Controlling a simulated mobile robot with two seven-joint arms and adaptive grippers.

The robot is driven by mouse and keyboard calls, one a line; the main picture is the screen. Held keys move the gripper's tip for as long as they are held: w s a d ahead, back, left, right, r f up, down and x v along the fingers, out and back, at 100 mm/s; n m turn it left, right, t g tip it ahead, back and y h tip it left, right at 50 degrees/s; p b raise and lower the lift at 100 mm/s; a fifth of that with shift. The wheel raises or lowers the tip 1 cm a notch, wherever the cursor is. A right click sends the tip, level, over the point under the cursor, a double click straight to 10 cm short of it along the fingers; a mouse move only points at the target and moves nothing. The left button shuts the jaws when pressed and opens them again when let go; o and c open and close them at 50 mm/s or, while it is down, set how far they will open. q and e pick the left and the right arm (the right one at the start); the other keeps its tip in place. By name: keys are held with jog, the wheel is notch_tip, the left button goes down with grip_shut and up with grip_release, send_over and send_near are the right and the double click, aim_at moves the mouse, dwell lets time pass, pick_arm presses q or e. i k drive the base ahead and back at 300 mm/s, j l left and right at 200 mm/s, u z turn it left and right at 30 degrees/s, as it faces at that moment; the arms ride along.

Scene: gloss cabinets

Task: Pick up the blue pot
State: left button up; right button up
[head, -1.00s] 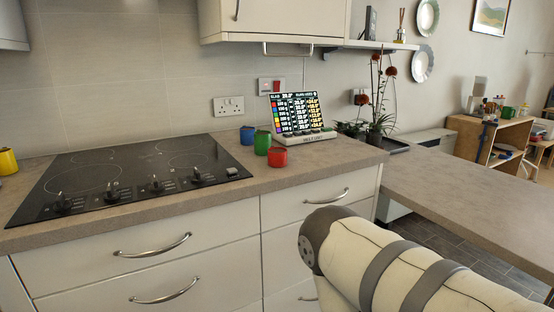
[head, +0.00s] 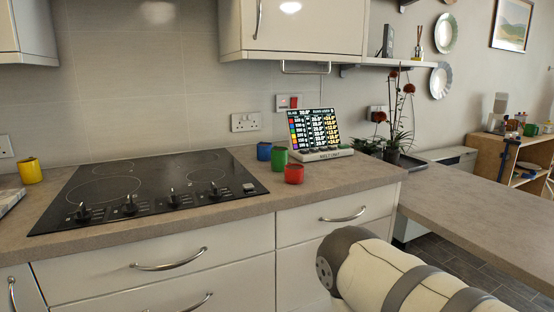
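The blue pot (head: 264,151) is a small cylinder on the countertop, just right of the hob's back right corner. A green pot (head: 279,158) stands close to its right and slightly nearer to me. A red pot (head: 294,174) stands nearest the counter's front edge. A yellow pot (head: 30,171) stands far left of the hob. Part of my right arm shows at the lower right, in front of the drawers and well away from the pots. Neither gripper is in view.
A black hob (head: 150,187) with front knobs fills the middle of the counter. A lit display unit (head: 316,132) stands just behind and right of the pots. A wall cabinet (head: 290,28) hangs above. A plant (head: 393,125) and a second worktop (head: 490,207) are to the right.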

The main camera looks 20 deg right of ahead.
aim_at(263, 149)
jog(key=i+l+z, duration=0.15)
jog(key=l+z, duration=0.2)
jog(key=i+l+z, duration=0.2)
jog(key=z, duration=0.15)
